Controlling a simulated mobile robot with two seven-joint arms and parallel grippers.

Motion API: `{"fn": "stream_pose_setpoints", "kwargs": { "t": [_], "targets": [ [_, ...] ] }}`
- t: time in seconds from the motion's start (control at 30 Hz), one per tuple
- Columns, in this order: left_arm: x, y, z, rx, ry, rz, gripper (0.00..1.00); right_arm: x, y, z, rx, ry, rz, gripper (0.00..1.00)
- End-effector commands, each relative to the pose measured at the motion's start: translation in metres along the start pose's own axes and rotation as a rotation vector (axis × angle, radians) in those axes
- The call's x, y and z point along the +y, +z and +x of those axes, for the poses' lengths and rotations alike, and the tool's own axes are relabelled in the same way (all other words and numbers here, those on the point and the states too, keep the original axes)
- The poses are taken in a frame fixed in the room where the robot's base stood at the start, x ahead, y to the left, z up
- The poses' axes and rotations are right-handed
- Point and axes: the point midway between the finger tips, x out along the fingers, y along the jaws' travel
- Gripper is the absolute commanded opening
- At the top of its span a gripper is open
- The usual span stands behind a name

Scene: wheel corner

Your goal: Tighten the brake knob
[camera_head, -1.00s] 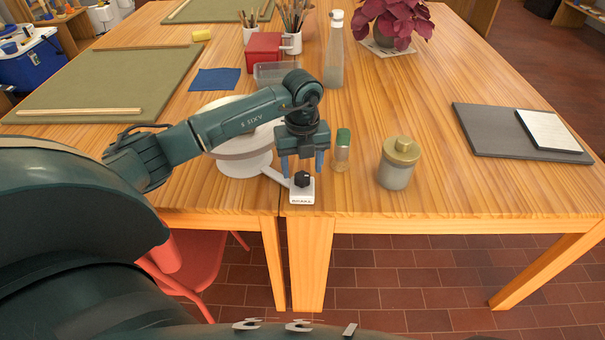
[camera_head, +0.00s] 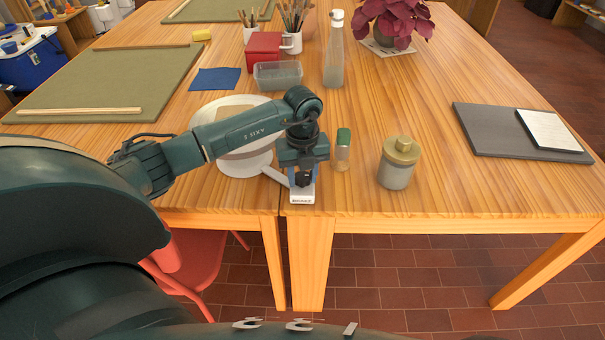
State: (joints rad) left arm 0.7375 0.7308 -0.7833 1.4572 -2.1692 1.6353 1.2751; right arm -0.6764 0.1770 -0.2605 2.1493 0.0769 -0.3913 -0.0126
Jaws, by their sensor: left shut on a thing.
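The black brake knob (camera_head: 302,180) sits on a small white block (camera_head: 302,197) labelled with the brake's name, at the table's front edge. A white arm joins the block to the white wheel (camera_head: 245,163) behind it on the left. My left gripper (camera_head: 302,182) points straight down over the block, its blue fingers on either side of the knob and shut on it. The fingers and gripper body hide part of the knob. My right gripper does not show.
A lidded grey jar (camera_head: 398,165) is farther right. A clear tray (camera_head: 278,75) and a glass bottle (camera_head: 334,55) stand behind. The right front of the table is mostly bare.

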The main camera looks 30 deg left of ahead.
Motion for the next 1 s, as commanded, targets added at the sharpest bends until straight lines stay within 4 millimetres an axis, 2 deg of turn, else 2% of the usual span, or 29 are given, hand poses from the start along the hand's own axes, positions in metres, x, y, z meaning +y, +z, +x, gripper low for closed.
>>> {"fn": "stream_pose_setpoints", "kwargs": {
  "t": [0.17,0.47,0.67,1.0],
  "targets": [
    [0.0000,0.0001,-0.0003,0.000,0.000,0.000,0.14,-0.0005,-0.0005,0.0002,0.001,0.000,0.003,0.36],
    [0.0001,0.0002,0.0001,0.000,0.000,0.046,0.14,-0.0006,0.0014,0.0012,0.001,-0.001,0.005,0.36],
    [0.0001,0.0006,0.0001,-0.001,0.000,0.161,0.14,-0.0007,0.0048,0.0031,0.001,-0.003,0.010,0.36],
    [0.0001,0.0010,0.0004,-0.002,0.000,0.470,0.14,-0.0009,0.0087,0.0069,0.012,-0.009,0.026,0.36]
  ]
}}
